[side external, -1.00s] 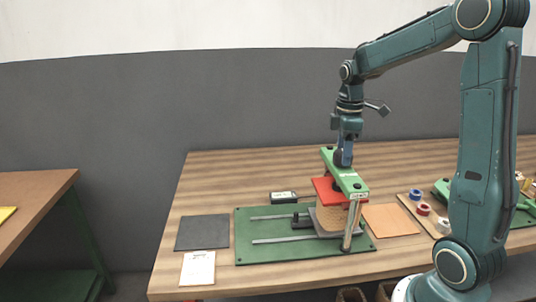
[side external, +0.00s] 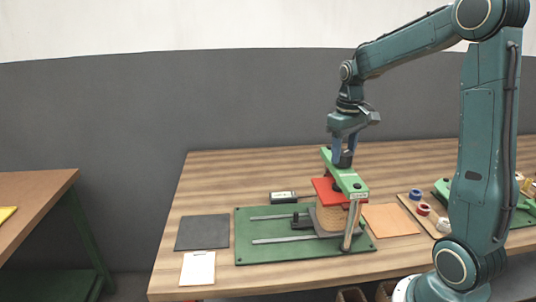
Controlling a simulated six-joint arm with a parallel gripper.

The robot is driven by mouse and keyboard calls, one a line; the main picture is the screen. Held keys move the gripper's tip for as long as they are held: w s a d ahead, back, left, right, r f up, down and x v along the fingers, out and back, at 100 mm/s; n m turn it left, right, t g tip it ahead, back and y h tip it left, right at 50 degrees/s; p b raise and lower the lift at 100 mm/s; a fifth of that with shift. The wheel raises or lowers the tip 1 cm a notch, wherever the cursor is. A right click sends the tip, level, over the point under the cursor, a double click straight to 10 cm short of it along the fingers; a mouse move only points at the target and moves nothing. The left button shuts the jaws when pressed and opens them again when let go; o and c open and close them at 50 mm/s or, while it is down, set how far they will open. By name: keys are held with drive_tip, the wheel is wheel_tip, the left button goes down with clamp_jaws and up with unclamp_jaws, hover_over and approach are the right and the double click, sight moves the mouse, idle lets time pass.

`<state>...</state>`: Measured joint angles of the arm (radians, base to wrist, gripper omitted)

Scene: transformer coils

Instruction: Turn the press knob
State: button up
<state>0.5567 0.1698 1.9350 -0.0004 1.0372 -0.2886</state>
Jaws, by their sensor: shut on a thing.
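The press stands on a green baseplate (side external: 250,229) with two metal rails. Its green top bar (side external: 352,184) spans above a red plate (side external: 325,190), which lies over a tan block (side external: 328,218). The dark press knob (side external: 342,160) sits on top of the green bar. My gripper (side external: 343,158) points straight down from above with its fingers on either side of the knob, shut on it. The fingers hide part of the knob.
A dark grey mat (side external: 202,232) and a white sheet (side external: 198,268) lie left of the baseplate. An orange sheet (side external: 390,219) and a board with blue and red coils (side external: 423,209) lie to the right.

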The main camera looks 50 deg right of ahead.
drive_tip(key=m, duration=0.4)
drive_tip(key=shift+m, duration=0.3)
drive_tip(key=m, duration=0.3)
drive_tip(key=shift+m, duration=0.4)
drive_tip(key=m, duration=1.2)
drive_tip(key=shift+m, duration=0.3)
drive_tip(key=m, duration=0.3)
drive_tip(key=shift+m, duration=0.4)
drive_tip(key=m, duration=0.7)
